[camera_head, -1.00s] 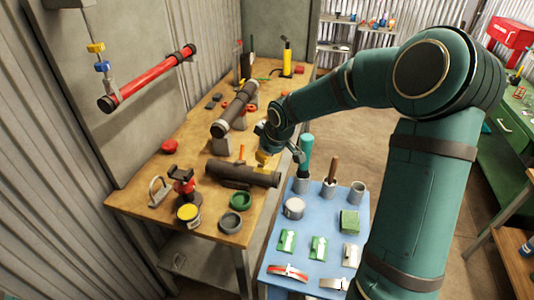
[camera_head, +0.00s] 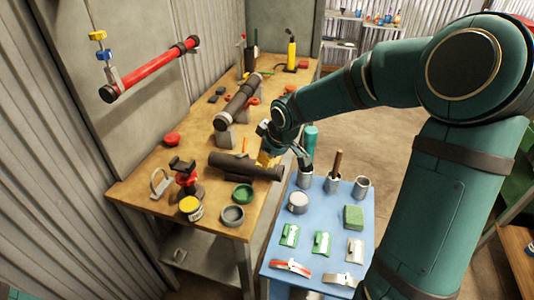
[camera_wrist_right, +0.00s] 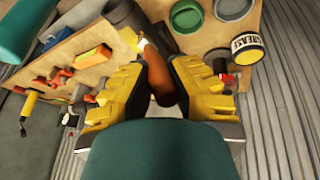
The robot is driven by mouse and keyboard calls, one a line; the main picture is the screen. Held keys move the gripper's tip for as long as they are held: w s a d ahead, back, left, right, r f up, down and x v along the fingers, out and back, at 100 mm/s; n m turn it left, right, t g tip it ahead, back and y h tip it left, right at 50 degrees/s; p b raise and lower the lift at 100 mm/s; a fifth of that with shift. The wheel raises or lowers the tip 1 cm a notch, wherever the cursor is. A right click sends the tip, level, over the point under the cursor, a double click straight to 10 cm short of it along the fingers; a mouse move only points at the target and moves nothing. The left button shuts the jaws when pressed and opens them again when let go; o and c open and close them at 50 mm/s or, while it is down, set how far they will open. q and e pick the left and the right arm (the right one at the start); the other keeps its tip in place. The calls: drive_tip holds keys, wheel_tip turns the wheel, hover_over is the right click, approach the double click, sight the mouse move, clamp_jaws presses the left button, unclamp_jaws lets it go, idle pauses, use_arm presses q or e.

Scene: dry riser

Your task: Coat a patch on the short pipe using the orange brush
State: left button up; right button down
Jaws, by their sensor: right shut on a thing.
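The short pipe (camera_head: 236,165) is a dark pipe lying near the front of the wooden bench, left of my right gripper (camera_head: 272,157). My right gripper's yellow fingers, also in the right wrist view (camera_wrist_right: 156,85), are shut on an orange-brown handle (camera_wrist_right: 157,70), which looks like the orange brush. A dark pipe end shows beyond the fingers in the wrist view (camera_wrist_right: 122,12). My left gripper is not in view.
A longer dark pipe (camera_head: 240,97) rests on supports behind. A grease tin (camera_head: 191,208), green bowl (camera_head: 243,193) and grey bowl (camera_head: 232,215) stand in front. The blue table (camera_head: 330,208) at right holds several cups and parts. A red pipe (camera_head: 150,70) is on the wall panel.

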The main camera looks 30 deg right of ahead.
drive_tip(key=shift+w+d+p, duration=0.95)
drive_tip(key=shift+d+p, duration=0.2)
drive_tip(key=shift+d, duration=0.65)
drive_tip(key=shift+s+a+r+b, duration=0.15)
drive_tip(key=shift+s+a+b, duration=0.95)
drive_tip(key=shift+s+a, duration=0.35)
drive_tip(key=shift+r+p, duration=2.35)
drive_tip(key=shift+r, duration=0.65)
drive_tip(key=shift+w, duration=0.1)
